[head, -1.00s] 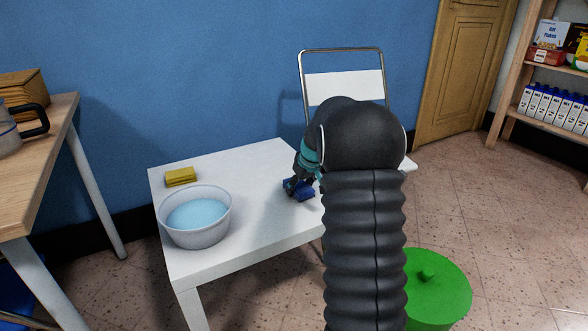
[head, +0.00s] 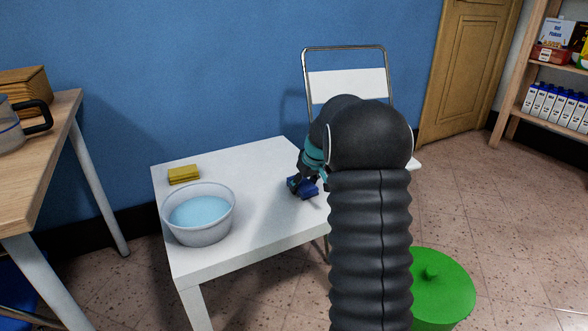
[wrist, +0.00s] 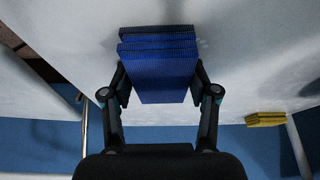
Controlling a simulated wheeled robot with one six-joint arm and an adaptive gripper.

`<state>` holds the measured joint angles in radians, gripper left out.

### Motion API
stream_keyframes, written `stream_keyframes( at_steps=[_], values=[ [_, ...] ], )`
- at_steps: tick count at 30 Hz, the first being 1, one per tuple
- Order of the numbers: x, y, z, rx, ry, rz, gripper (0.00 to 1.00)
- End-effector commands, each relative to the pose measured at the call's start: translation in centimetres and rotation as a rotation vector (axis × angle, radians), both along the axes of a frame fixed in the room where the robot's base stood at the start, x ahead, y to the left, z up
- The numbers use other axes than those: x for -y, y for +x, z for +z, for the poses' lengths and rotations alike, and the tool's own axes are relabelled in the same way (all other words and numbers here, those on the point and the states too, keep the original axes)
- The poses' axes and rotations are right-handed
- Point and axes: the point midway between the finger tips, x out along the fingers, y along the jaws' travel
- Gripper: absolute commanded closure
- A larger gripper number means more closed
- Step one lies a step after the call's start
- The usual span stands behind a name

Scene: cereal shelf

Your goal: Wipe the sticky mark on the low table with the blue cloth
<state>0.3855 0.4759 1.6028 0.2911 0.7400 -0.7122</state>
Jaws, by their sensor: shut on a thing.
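The blue cloth (head: 304,188) is a folded pad on the right part of the white low table (head: 262,160). My gripper (head: 300,184) is shut on it, and the cloth is down at the tabletop. In the wrist view the cloth (wrist: 158,62) sits between the two fingers of my gripper (wrist: 160,88). Faint pale marks show on the tabletop beside the cloth's far end in the wrist view; I cannot tell whether they are the sticky mark. My arm hides the right end of the table in the head view.
A white folding chair (head: 350,86) stands behind the table. A green lidded bin (head: 440,290) is at the front right. The table's middle is clear.

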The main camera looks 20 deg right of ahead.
Motion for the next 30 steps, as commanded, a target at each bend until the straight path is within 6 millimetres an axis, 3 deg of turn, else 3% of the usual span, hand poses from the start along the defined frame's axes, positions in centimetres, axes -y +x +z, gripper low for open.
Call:
stream_keyframes(
  at_steps=[13, 17, 30],
  values=[
    [-3.4, -0.3, -0.1, -0.002, 0.001, -0.008, 0.73],
    [-3.3, -0.2, 2.6, 0.002, -0.002, -0.008, 0.73],
    [-3.7, -0.2, 6.3, -0.001, 0.0, -0.002, 0.73]
  ],
)
